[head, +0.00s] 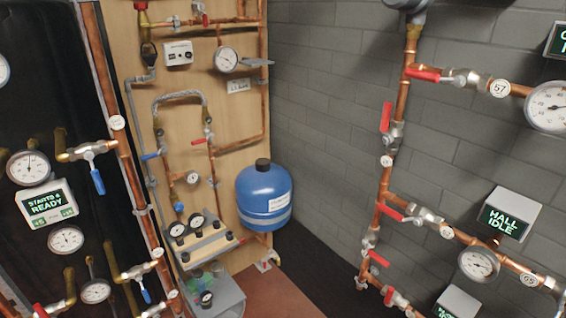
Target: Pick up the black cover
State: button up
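A small black cap (262,164) sits on top of a round blue tank (265,198) near the middle of the head view. It is the clearest black cover-like thing in view, but I cannot tell for sure that it is the black cover. The tank hangs at the right edge of a wooden panel (228,125), with a pale band around its lower part. My gripper and arm do not show in this view.
Copper pipes with red-handled valves (386,117) run along the grey block wall (325,110) at right, with a "HALL IDLE" display (508,214). Gauges and a grey box (215,295) stand left of the tank. Reddish floor (270,295) shows below it.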

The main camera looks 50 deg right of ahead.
aim_at(263, 165)
jog(key=u, duration=0.25)
jog(key=k, duration=0.2)
jog(key=z, duration=2.65)
jog(key=k, duration=0.5)
jog(key=u, duration=0.6)
jog(key=i, duration=0.7)
jog(key=z, duration=0.05)
